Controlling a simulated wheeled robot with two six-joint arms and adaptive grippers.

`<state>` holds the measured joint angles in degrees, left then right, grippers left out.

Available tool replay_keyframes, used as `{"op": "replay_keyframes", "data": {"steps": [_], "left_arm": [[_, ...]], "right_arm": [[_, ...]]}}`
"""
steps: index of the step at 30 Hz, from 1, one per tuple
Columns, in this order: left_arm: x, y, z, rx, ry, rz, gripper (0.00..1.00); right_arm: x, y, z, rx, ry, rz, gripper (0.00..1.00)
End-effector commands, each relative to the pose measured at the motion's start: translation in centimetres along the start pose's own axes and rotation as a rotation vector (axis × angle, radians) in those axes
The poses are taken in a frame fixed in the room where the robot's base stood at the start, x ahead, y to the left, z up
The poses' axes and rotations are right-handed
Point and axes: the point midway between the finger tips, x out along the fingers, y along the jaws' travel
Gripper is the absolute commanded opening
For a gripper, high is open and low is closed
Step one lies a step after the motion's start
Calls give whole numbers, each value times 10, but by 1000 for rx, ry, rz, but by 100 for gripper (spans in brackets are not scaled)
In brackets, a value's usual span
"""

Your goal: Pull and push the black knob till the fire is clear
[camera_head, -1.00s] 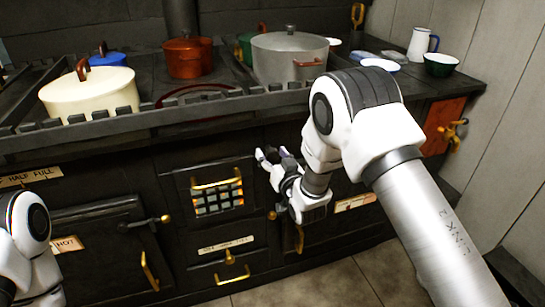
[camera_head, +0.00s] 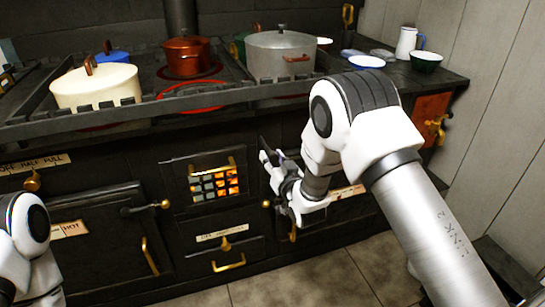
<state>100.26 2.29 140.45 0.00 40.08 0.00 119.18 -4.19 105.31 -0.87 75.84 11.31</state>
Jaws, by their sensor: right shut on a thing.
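The fire shows orange behind the dark bars of the grate window (camera_head: 214,184) in the stove front. My right gripper (camera_head: 266,157) is at the stove front just right of this window. It is shut on a small dark thing that I take to be the black knob; the fingers and the dark stove behind hide most of it. Only a white piece of my left arm shows at the lower left, and my left gripper is out of view.
A cream pot (camera_head: 97,86), a red pot (camera_head: 187,57) and a grey pot (camera_head: 281,56) stand on the railed stove top. A red ring (camera_head: 191,95) glows there. Brass handles (camera_head: 229,263) stick out below. Open floor (camera_head: 330,283) lies in front.

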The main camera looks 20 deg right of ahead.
Motion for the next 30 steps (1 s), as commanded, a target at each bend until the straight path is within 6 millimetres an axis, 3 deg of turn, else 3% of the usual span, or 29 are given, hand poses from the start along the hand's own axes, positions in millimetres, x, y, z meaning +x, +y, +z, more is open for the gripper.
{"op": "replay_keyframes", "data": {"steps": [7,8,9,21,26,30], "left_arm": [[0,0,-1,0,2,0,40],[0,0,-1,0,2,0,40],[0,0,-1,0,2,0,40],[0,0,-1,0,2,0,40],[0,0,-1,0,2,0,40],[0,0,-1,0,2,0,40]], "right_arm": [[0,-1,-3,0,7,-2,0],[0,-1,-3,0,7,-2,46],[0,-1,-2,0,7,-2,60],[-6,0,-2,0,5,-1,62],[-37,0,-2,0,3,-1,62],[-74,0,0,0,1,0,62]]}}
